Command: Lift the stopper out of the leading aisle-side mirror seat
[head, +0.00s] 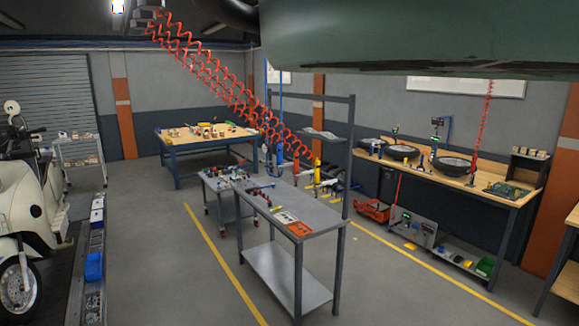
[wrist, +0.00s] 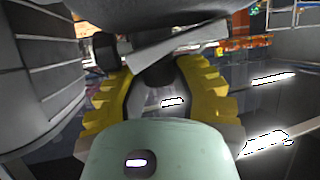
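The cream scooter (head: 35,200) stands at the left edge of the head view, with a round mirror-like part (head: 11,107) at its top; the picture cuts it off. I cannot make out a mirror seat or stopper there. In the wrist view, the two yellow-padded fingers of my gripper (wrist: 156,80) stand apart. A dark stub (wrist: 156,74) shows between their far ends, below a dark rounded body (wrist: 95,12) and a grey wedge-shaped part (wrist: 175,45). I cannot tell whether the fingers touch the stub, or whether it is the stopper. My gripper is outside the head view.
A grey table (head: 290,195) stands mid-floor. Benches (head: 205,141) (head: 450,172) line the back and right. Floor between the strip and the yellow line (head: 225,265) is clear. A large grey curved surface (wrist: 40,80) is close left in the wrist view.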

